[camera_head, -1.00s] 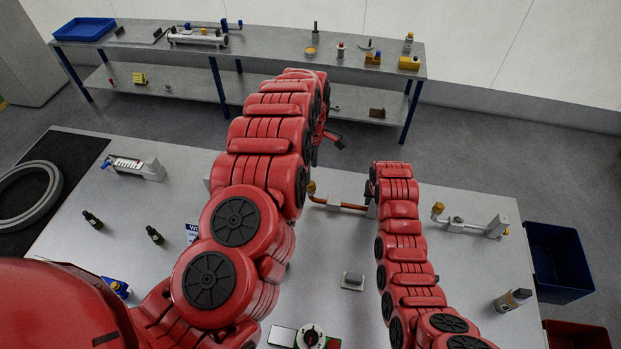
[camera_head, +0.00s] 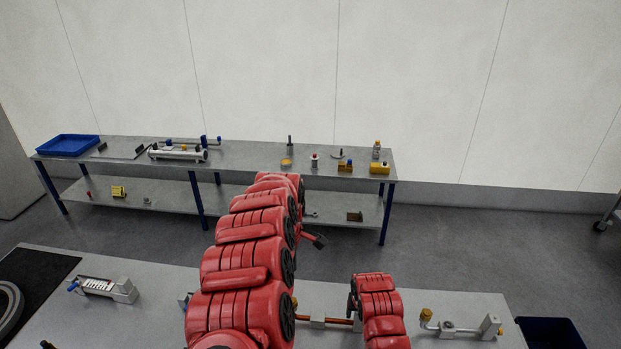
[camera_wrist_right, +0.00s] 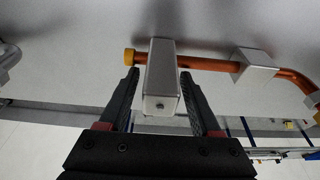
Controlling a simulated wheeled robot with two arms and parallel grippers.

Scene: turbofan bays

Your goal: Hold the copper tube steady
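The copper tube (camera_head: 338,321) runs across small grey blocks on the near bench; my right arm hides its right part in the head view. In the right wrist view the copper tube (camera_wrist_right: 208,64) has a yellow cap at its left end and bends at the right. My right gripper (camera_wrist_right: 162,82) is open, its fingers on either side of a grey block (camera_wrist_right: 161,75) beside the capped end. I cannot tell whether they touch it. My left gripper (camera_head: 318,241) shows as a small dark shape beyond the tube, apart from it; its fingers are unclear.
A second tube fitting (camera_head: 455,328) lies to the right on the near bench, and a gauge-like device (camera_head: 104,287) to the left. A blue bin (camera_head: 550,335) stands off the right edge. The back shelf (camera_head: 240,160) holds a blue tray and several parts.

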